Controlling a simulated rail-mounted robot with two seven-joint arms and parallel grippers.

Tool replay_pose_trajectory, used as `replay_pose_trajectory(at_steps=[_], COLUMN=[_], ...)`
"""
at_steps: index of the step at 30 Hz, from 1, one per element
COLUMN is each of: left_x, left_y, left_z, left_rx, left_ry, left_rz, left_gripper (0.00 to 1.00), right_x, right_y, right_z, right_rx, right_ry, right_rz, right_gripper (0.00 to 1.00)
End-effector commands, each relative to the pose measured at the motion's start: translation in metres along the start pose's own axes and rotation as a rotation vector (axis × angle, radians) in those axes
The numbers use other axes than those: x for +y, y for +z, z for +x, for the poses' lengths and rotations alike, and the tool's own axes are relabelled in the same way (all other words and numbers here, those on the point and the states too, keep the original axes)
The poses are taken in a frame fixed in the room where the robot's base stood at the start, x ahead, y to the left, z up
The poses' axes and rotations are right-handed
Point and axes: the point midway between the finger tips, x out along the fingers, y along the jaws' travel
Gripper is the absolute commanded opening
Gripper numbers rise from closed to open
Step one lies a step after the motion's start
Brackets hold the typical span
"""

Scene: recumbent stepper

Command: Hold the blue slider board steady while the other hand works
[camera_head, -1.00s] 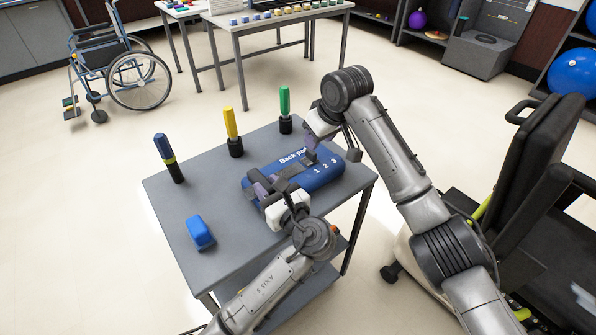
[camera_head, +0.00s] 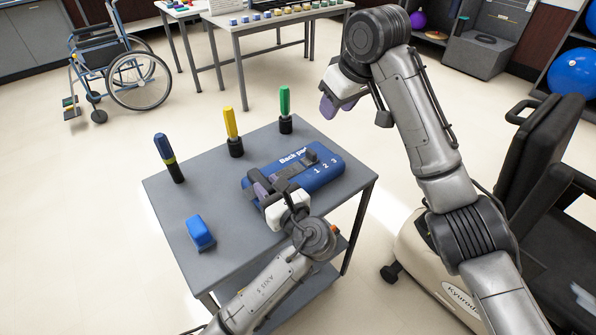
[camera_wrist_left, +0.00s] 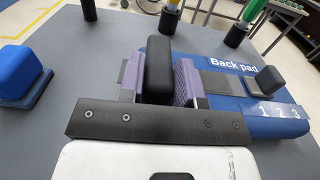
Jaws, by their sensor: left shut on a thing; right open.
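The blue slider board (camera_head: 328,172), marked "Back pad" and 1 2 3, lies on the grey table; it also shows in the left wrist view (camera_wrist_left: 225,122). A dark sliding knob (camera_head: 309,156) stands on its track near the numbers. My left gripper (camera_head: 268,188) is at the board's left end, shut on a black upright grip (camera_wrist_left: 158,70) between its purple finger pads. My right gripper (camera_head: 352,106) is open and empty, raised beyond the table's right edge, apart from the board.
The black-seated machine (camera_head: 530,190) stands at right.

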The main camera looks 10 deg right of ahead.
Motion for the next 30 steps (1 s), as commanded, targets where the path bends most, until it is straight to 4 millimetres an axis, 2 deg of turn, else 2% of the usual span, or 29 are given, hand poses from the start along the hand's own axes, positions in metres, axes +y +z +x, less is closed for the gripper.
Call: replay_pose_trajectory(at_steps=[10,11,19,26,30], left_x=[0.0000,0.0000,0.0000,0.0000,-0.0003], left_y=[-0.0004,-0.0004,-0.0002,-0.0001,-0.0003], left_z=[0.0000,0.0000,0.0000,-0.0003,-0.0083], left_rx=[0.001,0.001,0.000,0.000,0.000], left_ry=[0.000,0.000,0.000,0.000,-0.001], left_rz=[0.001,0.001,0.000,0.000,-0.001], left_gripper=[0.00,0.34,0.60,0.61,0.61], right_x=[0.0002,0.0001,0.0001,0.0001,0.0001], right_y=[0.0001,0.0000,0.0001,0.0001,0.0001], right_z=[-0.0030,-0.0029,-0.0026,-0.0025,-0.0025], right_rx=[0.000,0.000,0.000,0.000,0.000], right_ry=[0.000,0.000,0.000,0.000,0.000], right_rz=[0.001,0.001,0.001,0.001,0.001], right_gripper=[0.40,0.40,0.40,0.40,0.40])
